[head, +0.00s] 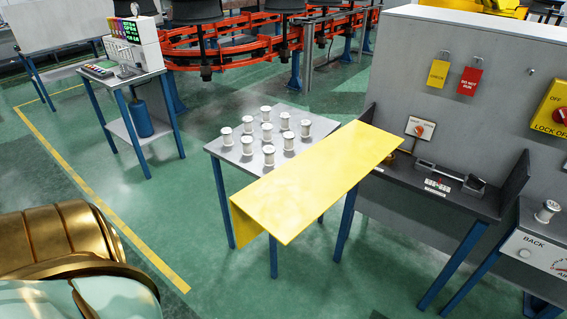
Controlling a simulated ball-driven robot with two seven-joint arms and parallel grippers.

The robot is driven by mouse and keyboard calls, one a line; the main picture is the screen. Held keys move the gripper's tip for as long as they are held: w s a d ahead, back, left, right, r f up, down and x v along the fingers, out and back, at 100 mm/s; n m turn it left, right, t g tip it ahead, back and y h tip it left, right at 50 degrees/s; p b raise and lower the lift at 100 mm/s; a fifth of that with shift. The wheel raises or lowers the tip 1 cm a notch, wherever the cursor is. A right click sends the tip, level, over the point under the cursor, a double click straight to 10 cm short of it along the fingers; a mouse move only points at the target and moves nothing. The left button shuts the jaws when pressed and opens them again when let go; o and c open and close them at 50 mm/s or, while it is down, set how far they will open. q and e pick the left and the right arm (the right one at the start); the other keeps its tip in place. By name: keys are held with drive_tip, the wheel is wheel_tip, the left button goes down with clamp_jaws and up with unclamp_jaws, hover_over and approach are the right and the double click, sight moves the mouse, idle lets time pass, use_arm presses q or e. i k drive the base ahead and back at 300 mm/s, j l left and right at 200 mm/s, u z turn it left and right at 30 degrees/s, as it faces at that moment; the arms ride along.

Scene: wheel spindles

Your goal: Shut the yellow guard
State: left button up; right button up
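The yellow guard (318,182) is a long flat yellow panel with a short flange bent down at its near left end. It stands out from the grey bench (437,186) at the right, and in the picture it crosses in front of the small table with spools. Its far right end is close to the bench's left edge; the hinge cannot be made out. The bench front is uncovered, so its fixtures show. Neither of my grippers shows in the head view. A gold and pale glassy part of my own body fills the lower left corner.
White spools (247,146) stand on a small table (318,125) behind the guard. A grey wall panel carries yellow and red tags (470,80) and a yellow lockout box (552,110). Another stand (535,245) is at lower right. Green floor is clear at left and front.

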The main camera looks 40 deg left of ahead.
sight(286, 201)
drive_tip(key=k+j+z, duration=0.1)
drive_tip(key=j, duration=0.3)
drive_tip(key=j+z, duration=0.1)
drive_tip(key=j, duration=0.25)
drive_tip(key=k+j, duration=0.15)
drive_tip(key=j, duration=0.2)
drive_tip(key=k+j+z, duration=0.15)
drive_tip(key=j, duration=0.25)
drive_tip(key=k+j+z, duration=0.1)
drive_tip(key=j, duration=0.25)
drive_tip(key=i+j+z, duration=0.1)
drive_tip(key=j, duration=0.4)
drive_tip(key=i+j+z, duration=0.1)
drive_tip(key=j, duration=0.45)
drive_tip(key=i+j+z, duration=0.1)
drive_tip(key=j, duration=0.45)
drive_tip(key=i+j, duration=0.35)
drive_tip(key=j+z, duration=0.05)
drive_tip(key=j, duration=0.05)
